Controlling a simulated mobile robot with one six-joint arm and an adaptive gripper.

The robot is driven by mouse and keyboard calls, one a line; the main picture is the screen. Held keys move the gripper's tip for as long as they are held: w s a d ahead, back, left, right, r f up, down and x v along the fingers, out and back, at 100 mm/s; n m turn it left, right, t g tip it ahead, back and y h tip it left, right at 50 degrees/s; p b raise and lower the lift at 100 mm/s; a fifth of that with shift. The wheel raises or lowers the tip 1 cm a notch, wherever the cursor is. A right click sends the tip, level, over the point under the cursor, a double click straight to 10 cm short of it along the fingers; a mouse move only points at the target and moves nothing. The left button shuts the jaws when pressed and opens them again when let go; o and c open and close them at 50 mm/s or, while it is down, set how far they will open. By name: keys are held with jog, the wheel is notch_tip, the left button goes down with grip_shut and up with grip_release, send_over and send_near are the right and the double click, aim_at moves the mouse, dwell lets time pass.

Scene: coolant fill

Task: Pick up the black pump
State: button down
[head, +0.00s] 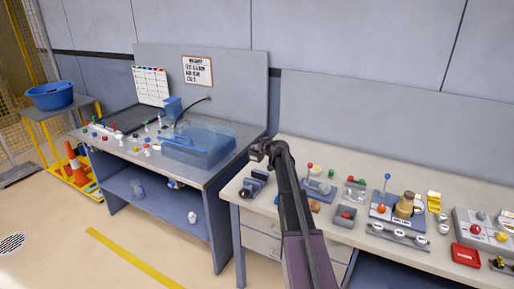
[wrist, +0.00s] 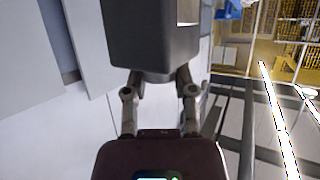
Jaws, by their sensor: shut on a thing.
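The black pump (wrist: 152,42) is a dark, box-shaped body with a pale patch near its upper right edge; it fills the top middle of the wrist view and is cut off by the frame's top. My gripper (wrist: 158,82) is shut on it, one finger on each side of its near end. In the head view my arm reaches up over the gap between the two benches; whether the dark shape at its end is pump or wrist, I cannot tell.
The right bench (head: 292,153) holds several small devices, a red box (head: 465,255) and a brass-coloured pot (head: 404,205). The left bench (head: 215,172) carries a clear blue tank (head: 200,148) and small parts. A blue basin (head: 53,96) stands far left. The floor between is clear.

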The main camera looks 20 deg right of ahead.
notch_tip(320, 180, up, 14)
jog(key=p, duration=1.3)
jog(key=shift+r, duration=0.1)
